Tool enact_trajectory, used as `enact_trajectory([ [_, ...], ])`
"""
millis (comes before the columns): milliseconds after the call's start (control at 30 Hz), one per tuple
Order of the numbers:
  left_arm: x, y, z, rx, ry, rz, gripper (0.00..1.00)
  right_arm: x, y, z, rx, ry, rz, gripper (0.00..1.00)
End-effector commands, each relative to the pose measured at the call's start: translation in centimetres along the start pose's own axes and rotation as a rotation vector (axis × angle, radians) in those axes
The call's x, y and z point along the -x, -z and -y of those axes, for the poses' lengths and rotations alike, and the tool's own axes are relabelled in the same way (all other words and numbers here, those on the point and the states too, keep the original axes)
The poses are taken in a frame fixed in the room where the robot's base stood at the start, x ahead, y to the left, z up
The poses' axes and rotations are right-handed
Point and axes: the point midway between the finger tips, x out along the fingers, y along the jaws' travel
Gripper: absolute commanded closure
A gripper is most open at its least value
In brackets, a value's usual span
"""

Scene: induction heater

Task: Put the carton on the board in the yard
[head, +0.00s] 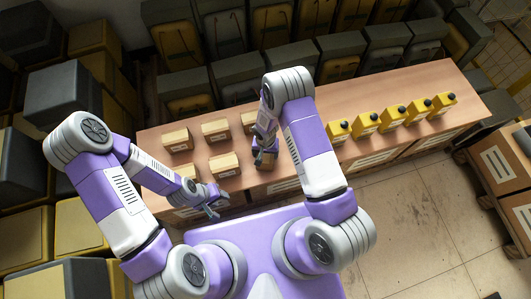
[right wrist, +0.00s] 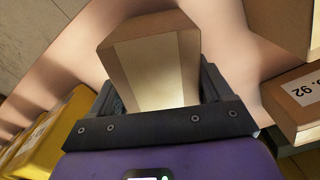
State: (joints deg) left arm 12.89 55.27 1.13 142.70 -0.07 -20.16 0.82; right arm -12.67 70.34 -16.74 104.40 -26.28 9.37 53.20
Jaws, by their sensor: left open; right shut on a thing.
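A small brown carton (head: 266,159) with a pale tape band is on or just above the long wooden table, partly hidden by my right gripper (head: 264,143). In the right wrist view the carton (right wrist: 150,62) sits between the two dark fingers, which are shut on it. I cannot tell whether its bottom touches the table. My left gripper (head: 214,204) is open and empty near the table's front edge, left of the held carton. I cannot make out which surface is the board in the yard.
Several similar cartons (head: 224,164) stand on the left half of the wooden table (head: 300,119). Several yellow canisters (head: 390,117) line its right half. Stacked cartons (head: 500,164) stand on a pallet at the far right. The tiled floor (head: 410,215) in front is clear.

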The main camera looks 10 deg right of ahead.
Motion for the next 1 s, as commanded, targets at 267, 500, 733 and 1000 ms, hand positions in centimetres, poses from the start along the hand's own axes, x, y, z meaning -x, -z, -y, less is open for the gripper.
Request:
enact_trajectory([
  [267, -0.2, 0.0, 0.1, 0.000, 0.000, 0.000, 0.57, -0.2, 0.0, 0.0, 0.000, 0.000, 0.000, 0.13],
  [500, -0.2, 0.0, 0.1, 0.000, 0.000, 0.000, 0.57, -0.2, 0.0, 0.0, 0.000, 0.000, 0.000, 0.00],
  [733, 0.5, 0.0, -0.2, 0.000, 0.000, 0.000, 0.57, 1.1, 0.1, 0.0, 0.000, 0.001, -0.002, 0.00],
  [1000, 2.4, -0.1, -0.9, 0.000, 0.000, 0.000, 0.57, 7.0, 0.1, 0.1, 0.001, 0.002, -0.004, 0.00],
])
